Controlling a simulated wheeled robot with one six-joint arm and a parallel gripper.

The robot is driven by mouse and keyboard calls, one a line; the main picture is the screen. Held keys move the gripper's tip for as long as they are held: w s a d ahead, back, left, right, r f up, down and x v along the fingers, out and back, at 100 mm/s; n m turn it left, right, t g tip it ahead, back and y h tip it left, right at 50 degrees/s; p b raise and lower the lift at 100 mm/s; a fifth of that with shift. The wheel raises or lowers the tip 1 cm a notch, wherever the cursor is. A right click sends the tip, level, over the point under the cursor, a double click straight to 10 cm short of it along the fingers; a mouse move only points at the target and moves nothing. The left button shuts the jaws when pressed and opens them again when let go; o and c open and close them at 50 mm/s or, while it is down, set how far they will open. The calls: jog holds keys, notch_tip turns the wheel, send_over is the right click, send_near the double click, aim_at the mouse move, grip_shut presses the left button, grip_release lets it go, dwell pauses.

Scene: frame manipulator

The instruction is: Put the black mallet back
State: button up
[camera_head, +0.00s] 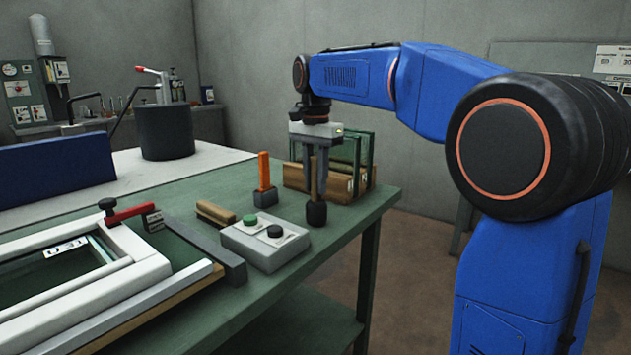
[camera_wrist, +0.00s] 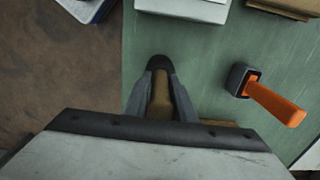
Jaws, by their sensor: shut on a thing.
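The black mallet (camera_head: 316,212) stands head down, its wooden handle upright between my fingers. In the wrist view its tan handle (camera_wrist: 161,97) runs between the two fingers, with the dark head (camera_wrist: 159,63) at the far end. My gripper (camera_head: 314,178) is shut on the handle, above the green table near its right edge. Whether the head touches the tabletop is hard to tell. An orange-handled tool (camera_head: 264,175) with a dark block-shaped base stands to the left of the mallet; it also shows in the wrist view (camera_wrist: 272,102).
A grey button box (camera_head: 265,242) with a green and a black button sits close in front of the mallet. A wooden rack (camera_head: 298,178) with glass panes is just behind. A white frame (camera_head: 125,262) with a red-handled clamp lies at left. The table edge (camera_head: 350,232) is close at right.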

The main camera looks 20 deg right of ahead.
dwell(0.3)
jog(key=o, duration=1.1)
jog(key=shift+f, duration=0.1)
jog(key=shift+c, duration=0.2)
notch_tip(320, 180, up, 12)
jog(key=shift+r, duration=0.15)
